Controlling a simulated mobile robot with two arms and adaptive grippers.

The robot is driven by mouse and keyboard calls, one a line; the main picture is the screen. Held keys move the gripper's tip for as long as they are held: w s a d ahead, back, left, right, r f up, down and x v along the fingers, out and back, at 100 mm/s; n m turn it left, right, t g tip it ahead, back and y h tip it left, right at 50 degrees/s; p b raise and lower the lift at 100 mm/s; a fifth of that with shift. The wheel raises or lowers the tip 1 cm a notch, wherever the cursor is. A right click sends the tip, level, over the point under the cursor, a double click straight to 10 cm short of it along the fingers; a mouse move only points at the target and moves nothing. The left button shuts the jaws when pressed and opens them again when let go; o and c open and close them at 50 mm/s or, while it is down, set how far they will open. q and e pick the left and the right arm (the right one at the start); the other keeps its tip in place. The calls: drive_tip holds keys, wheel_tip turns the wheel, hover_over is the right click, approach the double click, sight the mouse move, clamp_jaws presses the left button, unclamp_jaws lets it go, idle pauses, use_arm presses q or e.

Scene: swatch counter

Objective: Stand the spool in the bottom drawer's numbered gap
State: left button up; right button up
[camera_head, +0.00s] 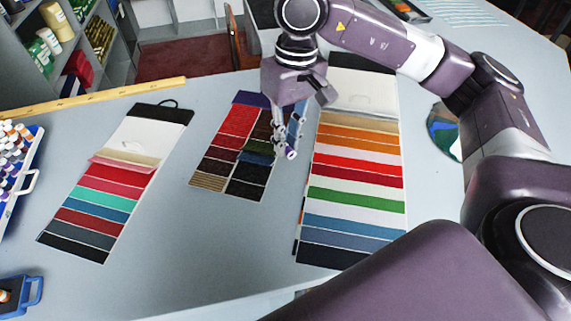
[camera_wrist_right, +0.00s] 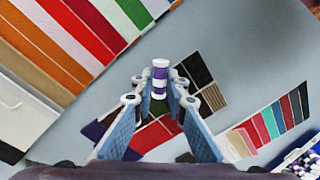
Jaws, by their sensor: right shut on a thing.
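A small purple and white spool (camera_head: 291,153) is at the fingertips of my right gripper (camera_head: 284,138), above the dark swatch card on the counter. In the right wrist view the spool (camera_wrist_right: 160,78) stands upright between the two fingertips of the gripper (camera_wrist_right: 157,90), which is shut on it. A white-handled drawer or tray (camera_head: 31,182) with rows of small spools is at the left edge. A blue-handled container (camera_head: 38,290) with an orange-topped item is at the lower left, cut off by the frame. No numbered gap can be made out. My left gripper is out of view.
Colour swatch cards lie at left (camera_head: 103,190), middle (camera_head: 240,125) and right (camera_head: 357,180). A yellow ruler (camera_head: 95,97) lies along the back left. A round colour disc (camera_head: 442,130) is partly behind my right arm. Bare counter lies between the cards and the left tray.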

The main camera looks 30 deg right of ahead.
hover_over(285, 180)
drive_tip(key=f, duration=0.5)
drive_tip(key=shift+d+f+p, duration=0.1)
drive_tip(key=shift+d+p, duration=0.15)
drive_tip(key=shift+p, duration=0.15)
wheel_tip(285, 180, down, 4)
drive_tip(key=shift+f+p, duration=0.1)
drive_tip(key=shift+p, duration=0.45)
drive_tip(key=shift+f+b, duration=0.25)
drive_tip(key=shift+b, duration=0.1)
drive_tip(key=o, duration=0.8)
drive_tip(key=shift+r, duration=0.1)
drive_tip(key=shift+o, duration=0.2)
drive_tip(key=shift+r, duration=0.1)
